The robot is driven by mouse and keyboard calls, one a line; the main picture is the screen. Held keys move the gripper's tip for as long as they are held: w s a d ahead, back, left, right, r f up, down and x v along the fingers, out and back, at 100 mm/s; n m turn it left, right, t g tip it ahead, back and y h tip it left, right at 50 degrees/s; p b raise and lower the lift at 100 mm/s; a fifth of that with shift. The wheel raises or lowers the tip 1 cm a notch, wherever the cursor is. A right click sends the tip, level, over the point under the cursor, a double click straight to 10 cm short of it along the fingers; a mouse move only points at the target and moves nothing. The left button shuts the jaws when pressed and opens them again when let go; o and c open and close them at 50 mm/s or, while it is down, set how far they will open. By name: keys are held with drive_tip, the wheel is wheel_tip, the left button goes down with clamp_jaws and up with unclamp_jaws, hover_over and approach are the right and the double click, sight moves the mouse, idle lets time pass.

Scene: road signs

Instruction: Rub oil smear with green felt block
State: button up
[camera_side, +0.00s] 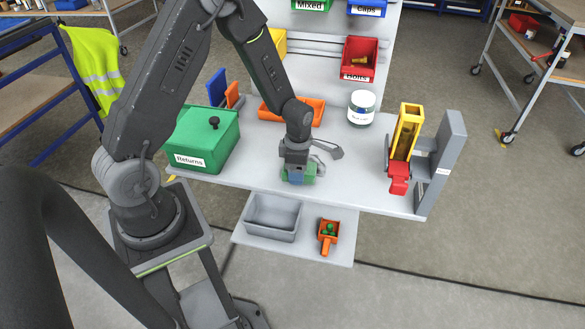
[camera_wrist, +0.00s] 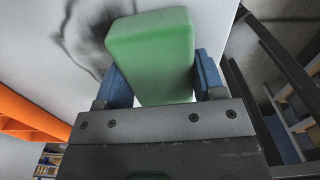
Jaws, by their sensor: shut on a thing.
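The green felt block (camera_wrist: 152,52) is gripped between the two blue-padded fingers of my gripper (camera_wrist: 165,82) in the wrist view. In the side view my gripper (camera_side: 298,176) points down low over the white table, and part of the green block (camera_side: 310,171) shows beside its blue finger. The oil smear (camera_wrist: 88,38) is a dark grey, blotchy patch on the tabletop, left of and partly behind the block in the wrist view. In the side view a grey patch that looks like the smear (camera_side: 328,150) lies just right of my gripper. I cannot tell whether the block touches the table.
A green Returns box (camera_side: 203,150) stands left on the table (camera_side: 370,185). An orange tray (camera_side: 283,108) lies behind my gripper. A white jar (camera_side: 361,108) and a yellow dispenser (camera_side: 405,132) stand right. A grey bin (camera_side: 272,232) and orange scoop (camera_side: 328,230) sit on the lower shelf.

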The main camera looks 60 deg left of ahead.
sight(313, 154)
drive_tip(key=shift+w+a, duration=3.5)
drive_tip(key=shift+a, duration=0.1)
drive_tip(key=shift+w+d, duration=0.8)
drive_tip(key=shift+d, duration=0.15)
drive_tip(key=shift+s+d, duration=3.75)
drive_tip(key=shift+s, duration=0.15)
drive_tip(key=shift+r, duration=4.1)
drive_tip(key=shift+a, duration=0.1)
